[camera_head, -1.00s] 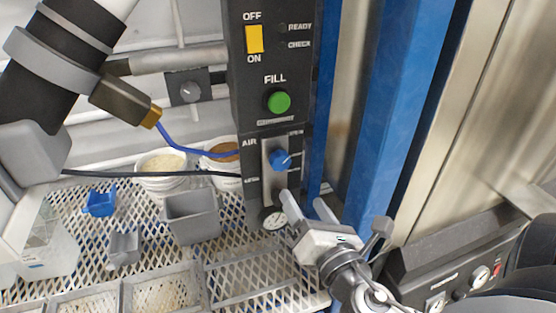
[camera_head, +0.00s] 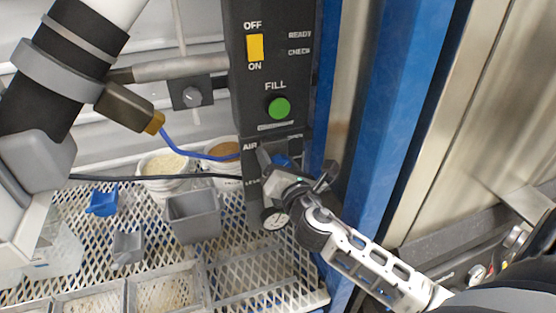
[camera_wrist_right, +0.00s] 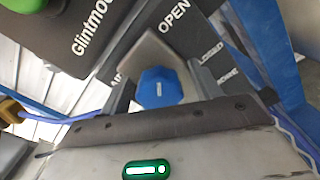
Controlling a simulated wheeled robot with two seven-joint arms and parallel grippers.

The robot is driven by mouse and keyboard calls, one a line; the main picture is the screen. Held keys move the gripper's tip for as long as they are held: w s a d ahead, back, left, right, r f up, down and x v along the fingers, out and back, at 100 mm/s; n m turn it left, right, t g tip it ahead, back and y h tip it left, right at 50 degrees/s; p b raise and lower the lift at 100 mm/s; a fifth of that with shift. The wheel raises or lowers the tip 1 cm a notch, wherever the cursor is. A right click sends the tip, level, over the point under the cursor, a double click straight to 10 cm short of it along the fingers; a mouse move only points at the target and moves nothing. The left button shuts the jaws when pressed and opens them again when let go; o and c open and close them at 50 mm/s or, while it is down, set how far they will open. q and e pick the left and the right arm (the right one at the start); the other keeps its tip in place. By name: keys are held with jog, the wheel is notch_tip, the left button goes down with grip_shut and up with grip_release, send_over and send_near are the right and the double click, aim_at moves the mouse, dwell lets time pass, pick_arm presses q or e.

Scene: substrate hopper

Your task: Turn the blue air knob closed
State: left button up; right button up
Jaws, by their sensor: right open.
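The blue air knob (camera_head: 284,160) sits on the lower part of the black control panel (camera_head: 271,95), below the green button and beside the label AIR. My right gripper (camera_head: 275,160) is at the knob and partly covers it in the head view. In the right wrist view the knob (camera_wrist_right: 160,87) shows whole in front of the open gripper, with the labels OPEN and CLOSED to its right. My left gripper is not in the head view.
A green fill button (camera_head: 278,108) and a yellow switch (camera_head: 255,47) are above the knob. A round gauge (camera_head: 275,218) is just below. A blue post (camera_head: 385,110) stands to the right. Grey bins (camera_head: 193,216) and white tubs stand on the mesh shelf at left.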

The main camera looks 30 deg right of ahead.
jog(key=c, duration=1)
